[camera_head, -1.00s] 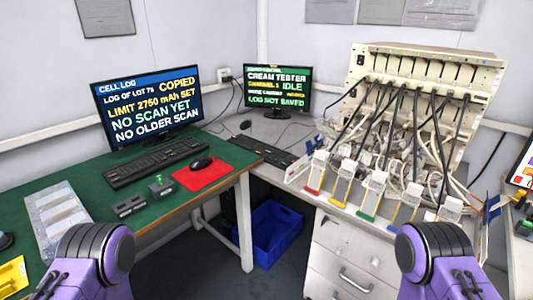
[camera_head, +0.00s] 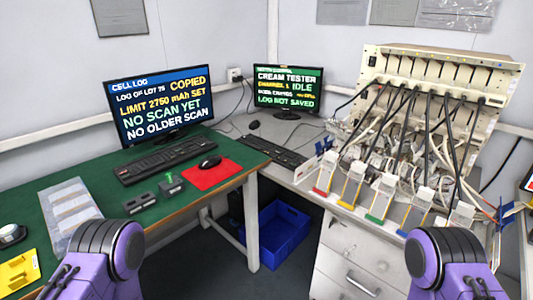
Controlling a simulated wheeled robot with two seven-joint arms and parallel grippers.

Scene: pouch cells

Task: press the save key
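No key marked save can be made out. The tester monitor (camera_head: 288,91) at the back reads "CREAM TESTER", "CHANNEL 1 IDLE" and "LOG NOT SAVED". A black keyboard (camera_head: 267,152) lies in front of it on the grey bench. The cell log monitor (camera_head: 160,104) on the left reads "COPIED", "NO SCAN YET" and "NO OLDER SCAN". Another black keyboard (camera_head: 161,161) lies below it. A small box with a green-topped part (camera_head: 170,184) stands on the green mat. Only purple and black parts of my arms show at the bottom; both grippers are out of view.
A black mouse (camera_head: 210,162) rests on a red pad (camera_head: 214,175). A clear tray (camera_head: 68,212) and a yellow item (camera_head: 18,270) lie at left. A cabled tester rack (camera_head: 440,75) with several clips fills the right bench. A blue crate (camera_head: 277,235) sits below.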

